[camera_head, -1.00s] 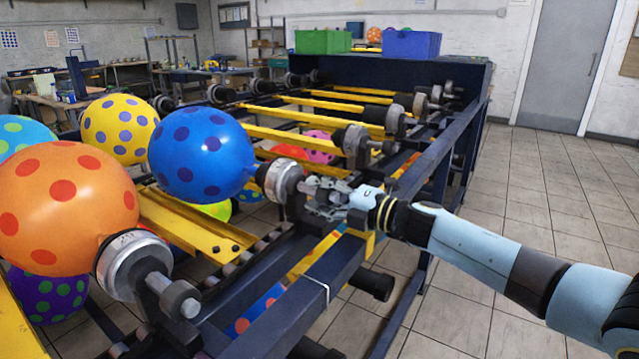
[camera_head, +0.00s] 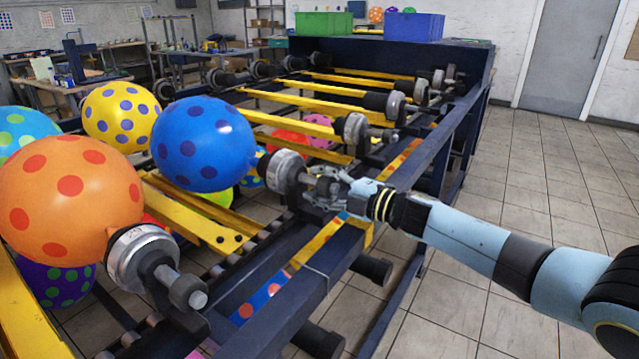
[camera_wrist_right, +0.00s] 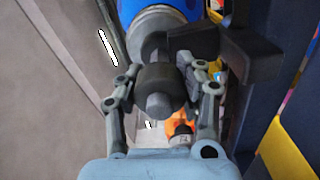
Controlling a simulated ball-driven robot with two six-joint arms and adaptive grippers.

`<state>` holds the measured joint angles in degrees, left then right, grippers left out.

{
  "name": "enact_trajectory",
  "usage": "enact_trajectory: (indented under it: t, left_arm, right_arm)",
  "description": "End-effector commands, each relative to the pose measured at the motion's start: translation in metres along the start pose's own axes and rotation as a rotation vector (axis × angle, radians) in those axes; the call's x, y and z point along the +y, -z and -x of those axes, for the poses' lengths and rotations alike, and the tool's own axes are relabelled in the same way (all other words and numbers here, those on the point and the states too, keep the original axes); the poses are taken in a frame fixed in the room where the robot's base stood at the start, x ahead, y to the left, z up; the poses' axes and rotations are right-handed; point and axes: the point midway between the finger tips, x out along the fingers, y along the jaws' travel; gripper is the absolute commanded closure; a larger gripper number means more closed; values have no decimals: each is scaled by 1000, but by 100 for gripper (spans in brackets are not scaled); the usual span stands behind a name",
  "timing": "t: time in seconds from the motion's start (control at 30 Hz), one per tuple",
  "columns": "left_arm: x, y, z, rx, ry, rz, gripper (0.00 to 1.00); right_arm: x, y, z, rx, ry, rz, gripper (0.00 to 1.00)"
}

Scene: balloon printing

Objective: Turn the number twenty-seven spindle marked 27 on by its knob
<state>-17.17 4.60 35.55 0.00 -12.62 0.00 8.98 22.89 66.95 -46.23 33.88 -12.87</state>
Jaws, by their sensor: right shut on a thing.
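A spindle with a round metal chuck (camera_head: 286,171) carries a blue balloon with dark spots (camera_head: 203,145). Its dark round knob (camera_wrist_right: 160,90) is at the outer end, near the middle of the right wrist view. My right gripper (camera_head: 323,190) reaches in from the right and is shut on this knob, one finger on each side. The blue balloon also shows at the top of the right wrist view (camera_wrist_right: 152,5). I cannot read a number 27 on the spindle. My left gripper is not in view.
A nearer spindle (camera_head: 143,259) carries an orange spotted balloon (camera_head: 75,199). More spindles, such as one behind (camera_head: 354,134), line the dark frame with its yellow bars (camera_head: 290,141). Green (camera_head: 323,25) and blue (camera_head: 413,26) bins stand at the back. The tiled floor at right is clear.

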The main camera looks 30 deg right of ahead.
Motion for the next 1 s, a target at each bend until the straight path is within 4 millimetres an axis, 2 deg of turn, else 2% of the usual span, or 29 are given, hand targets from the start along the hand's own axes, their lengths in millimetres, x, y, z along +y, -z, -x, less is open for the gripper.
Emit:
enact_trajectory:
  t: [0.17, 0.2, 0.4, 0.67, 0.77, 0.87, 1.0]
  left_arm:
    - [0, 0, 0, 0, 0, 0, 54]
    - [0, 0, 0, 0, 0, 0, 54]
    - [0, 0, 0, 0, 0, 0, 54]
    - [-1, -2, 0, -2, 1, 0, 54]
    - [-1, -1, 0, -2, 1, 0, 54]
    - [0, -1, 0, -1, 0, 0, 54]
    - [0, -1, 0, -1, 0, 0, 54]
  right_arm:
    - [-4, -2, 2, -5, 8, 0, 95]
    - [-4, -2, 2, -5, 8, 0, 59]
    - [-3, -1, 2, -3, 6, 1, 35]
    - [-2, 0, 2, -1, 3, 1, 35]
    - [-2, -1, 9, -1, 4, 3, 35]
    - [-2, 0, 25, -1, 6, 3, 35]
    - [-3, 0, 58, -1, 9, 2, 35]
